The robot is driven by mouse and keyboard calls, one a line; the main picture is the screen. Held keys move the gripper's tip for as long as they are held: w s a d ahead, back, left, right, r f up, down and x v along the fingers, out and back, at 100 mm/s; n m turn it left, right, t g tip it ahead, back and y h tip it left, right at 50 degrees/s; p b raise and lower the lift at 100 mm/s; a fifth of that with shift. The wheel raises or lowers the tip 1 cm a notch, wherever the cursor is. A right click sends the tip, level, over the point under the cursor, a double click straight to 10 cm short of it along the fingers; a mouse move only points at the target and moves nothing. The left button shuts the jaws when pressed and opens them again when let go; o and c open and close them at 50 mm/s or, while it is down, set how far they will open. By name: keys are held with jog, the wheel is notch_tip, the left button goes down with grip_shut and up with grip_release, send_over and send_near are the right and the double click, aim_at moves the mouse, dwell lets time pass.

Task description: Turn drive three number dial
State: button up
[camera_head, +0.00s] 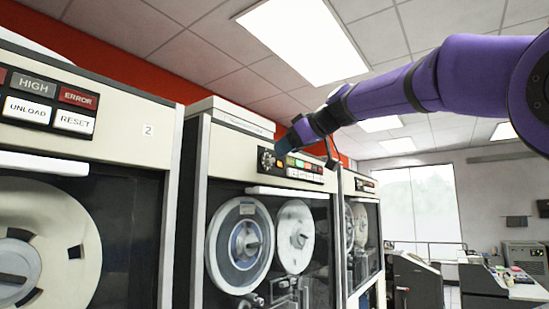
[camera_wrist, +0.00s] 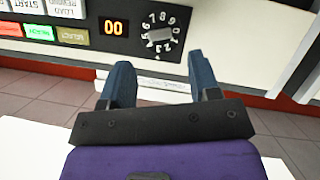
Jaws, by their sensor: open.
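The number dial (camera_wrist: 160,36) is a round knob with a pale grip bar and a ring of white digits on a black panel. It also shows in the head view (camera_head: 267,160) at the left end of the middle tape drive's panel. A small display (camera_wrist: 114,28) beside it reads 00 in orange. My gripper (camera_wrist: 160,82) is open and empty, its two blue fingers apart and pointing toward the panel. The dial appears between and beyond the fingertips, with no contact visible. In the head view the gripper (camera_head: 290,141) is close to the panel; its fingers are hard to make out.
Coloured buttons (camera_wrist: 44,33) sit beside the display. The drive marked 2 (camera_head: 148,130) stands at the left, and another drive (camera_head: 362,235) stands beyond the middle one. The middle drive's tape reels (camera_head: 240,245) are below its panel. A desk (camera_head: 520,288) is far right.

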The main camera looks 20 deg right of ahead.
aim_at(273, 159)
jog(key=shift+x, duration=2.6)
jog(key=shift+c, duration=0.4)
jog(key=c, duration=0.8)
jog(key=shift+c, duration=0.2)
jog(key=shift+w+d+m+g+y, duration=0.1)
jog(key=shift+m+g+y, duration=0.4)
jog(key=shift+m, duration=0.6)
jog(key=shift+w+d+m+g+y, duration=0.15)
jog(key=shift+m+g+y, duration=0.35)
jog(key=shift+m+y, duration=0.5)
jog(key=shift+m, duration=0.3)
